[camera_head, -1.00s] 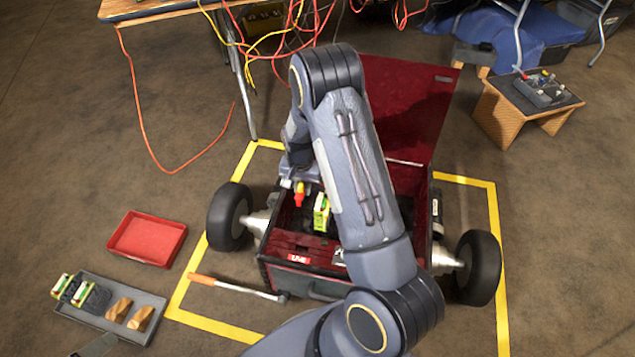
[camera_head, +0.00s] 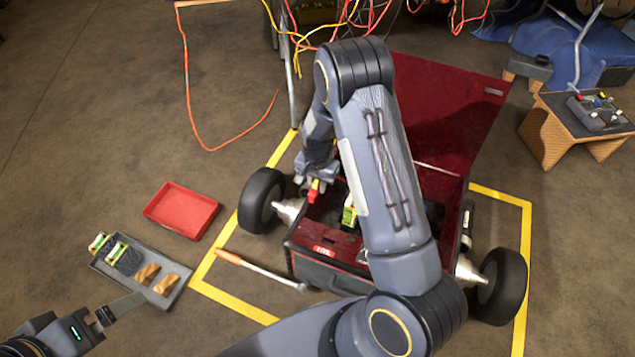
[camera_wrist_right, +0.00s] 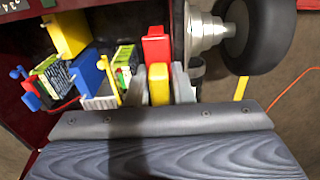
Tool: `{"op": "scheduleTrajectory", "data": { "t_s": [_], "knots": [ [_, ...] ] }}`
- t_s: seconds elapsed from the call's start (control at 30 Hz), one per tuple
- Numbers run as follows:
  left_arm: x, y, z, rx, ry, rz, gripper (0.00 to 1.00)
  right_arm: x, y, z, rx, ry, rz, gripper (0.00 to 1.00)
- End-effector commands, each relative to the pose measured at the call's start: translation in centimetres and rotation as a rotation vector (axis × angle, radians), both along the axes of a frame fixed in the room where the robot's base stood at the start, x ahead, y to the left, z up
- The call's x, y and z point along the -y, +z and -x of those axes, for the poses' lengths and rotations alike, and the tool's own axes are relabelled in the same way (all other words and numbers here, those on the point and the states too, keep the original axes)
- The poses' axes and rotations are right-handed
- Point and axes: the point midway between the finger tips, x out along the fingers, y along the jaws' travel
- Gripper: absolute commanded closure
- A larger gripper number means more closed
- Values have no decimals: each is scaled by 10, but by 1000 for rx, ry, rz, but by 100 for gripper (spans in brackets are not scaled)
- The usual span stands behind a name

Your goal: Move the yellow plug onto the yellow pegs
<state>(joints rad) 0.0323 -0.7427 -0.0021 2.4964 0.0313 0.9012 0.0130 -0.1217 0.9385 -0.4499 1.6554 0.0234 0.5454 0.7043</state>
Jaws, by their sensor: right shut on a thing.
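My right gripper (camera_wrist_right: 161,85) is shut on a yellow plug (camera_wrist_right: 158,80), with a red part just beyond it. In the head view the right gripper (camera_head: 318,178) is over the left side of the dark red box, and the plug's red end (camera_head: 313,192) points down. In the right wrist view the plug is near the box wall, above the floor of the box. The yellow pegs cannot be told for sure; a grey device (camera_head: 602,114) with small red and yellow parts stands on a stool. My left gripper (camera_head: 128,307) shows at the lower left, its jaw opening unclear.
The wheeled box (camera_head: 330,262) has an open lid. Inside are a battery-like block (camera_wrist_right: 125,62), a yellow block (camera_wrist_right: 67,33) and blue parts. A red tray (camera_head: 180,210), a grey tray (camera_head: 135,286) and an orange-handled bar (camera_head: 262,270) lie on the floor. Cables hang behind.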

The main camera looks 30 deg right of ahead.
Motion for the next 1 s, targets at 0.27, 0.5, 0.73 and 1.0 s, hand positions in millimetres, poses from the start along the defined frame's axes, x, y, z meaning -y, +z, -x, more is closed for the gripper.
{"op": "scheduleTrajectory", "data": {
  "t_s": [0.27,0.5,0.73,1.0],
  "knots": [
    [0,-19,0,0,0,0,0,0,-25,0,1,0,-1,100],
    [0,-33,0,0,0,0,0,0,-45,0,0,0,0,100],
    [0,-42,0,0,0,0,0,0,-59,0,1,0,-1,100],
    [0,-41,0,0,0,0,0,0,-58,0,1,0,-1,100]
  ]
}}
